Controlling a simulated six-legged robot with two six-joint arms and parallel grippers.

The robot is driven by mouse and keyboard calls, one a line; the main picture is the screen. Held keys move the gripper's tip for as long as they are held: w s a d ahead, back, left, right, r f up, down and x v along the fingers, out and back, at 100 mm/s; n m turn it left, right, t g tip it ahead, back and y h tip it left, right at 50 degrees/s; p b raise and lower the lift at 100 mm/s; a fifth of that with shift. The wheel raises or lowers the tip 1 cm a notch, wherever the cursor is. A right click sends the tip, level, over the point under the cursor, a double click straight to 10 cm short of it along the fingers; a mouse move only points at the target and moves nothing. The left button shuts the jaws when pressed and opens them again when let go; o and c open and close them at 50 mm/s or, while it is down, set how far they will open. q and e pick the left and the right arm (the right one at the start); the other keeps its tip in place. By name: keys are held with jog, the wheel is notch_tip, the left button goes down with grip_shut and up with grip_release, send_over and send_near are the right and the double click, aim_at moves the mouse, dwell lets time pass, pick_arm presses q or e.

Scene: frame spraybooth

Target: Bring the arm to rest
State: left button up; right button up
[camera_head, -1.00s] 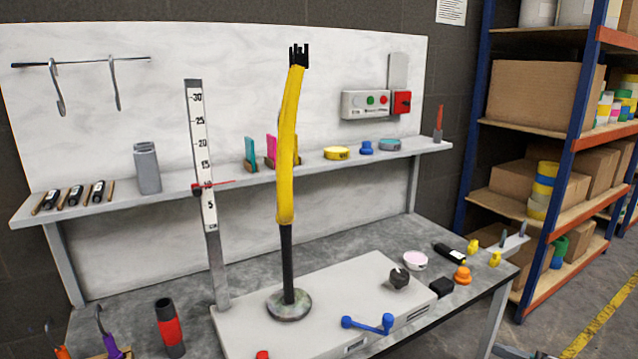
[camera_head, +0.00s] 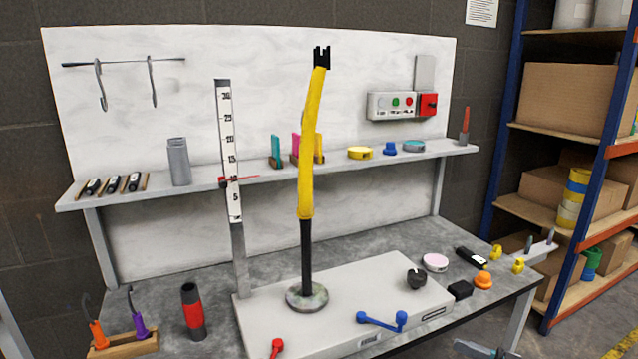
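A yellow, sleeve-like arm (camera_head: 311,150) with a black forked tip (camera_head: 321,57) stands nearly upright on a black post (camera_head: 307,255). It bends slightly to the right at the top. The post rises from a round metal base (camera_head: 307,296) on a flat light-grey box (camera_head: 375,295). A blue crank handle (camera_head: 383,321) and a red lever (camera_head: 277,346) are at the box's front. A grey and dark part at the bottom edge looks like my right gripper (camera_head: 484,349), mostly cut off; its fingers are unclear. It is apart from the yellow arm. My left gripper is out of view.
A scale post (camera_head: 229,150) with a red pointer stands left of the arm. A red-black cylinder (camera_head: 192,312) and a wooden hook holder (camera_head: 124,344) are at the left front. A black knob (camera_head: 416,279) and small items are on the right. A shelf (camera_head: 400,158) runs behind.

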jog(key=w+a+f+m+t+h, duration=0.15)
jog(key=a+f+m, duration=0.25)
jog(key=a, duration=0.6)
jog(key=w+a+f+m+t+h, duration=0.1)
jog(key=w+a+f+m+h, duration=0.3)
jog(key=a, duration=0.6)
jog(key=s+a+f+m+g+h, duration=0.2)
jog(key=s+a+f+g, duration=0.1)
jog(key=s+f, duration=0.4)
jog(key=s+a+f+m+g+h, duration=0.2)
jog(key=s+f+m, duration=0.1)
jog(key=s+f, duration=0.35)
jog(key=s+d+f+g+h, duration=0.1)
jog(key=s+f+g, duration=0.25)
jog(key=s, duration=0.55)
jog(key=s+d+f+g+h, duration=0.15)
jog(key=s+g, duration=0.25)
jog(key=s, duration=0.6)
notch_tip(320, 180, up, 21)
jog(key=p, duration=2.2)
jog(key=shift+w+a, duration=0.3)
jog(key=shift+w, duration=0.05)
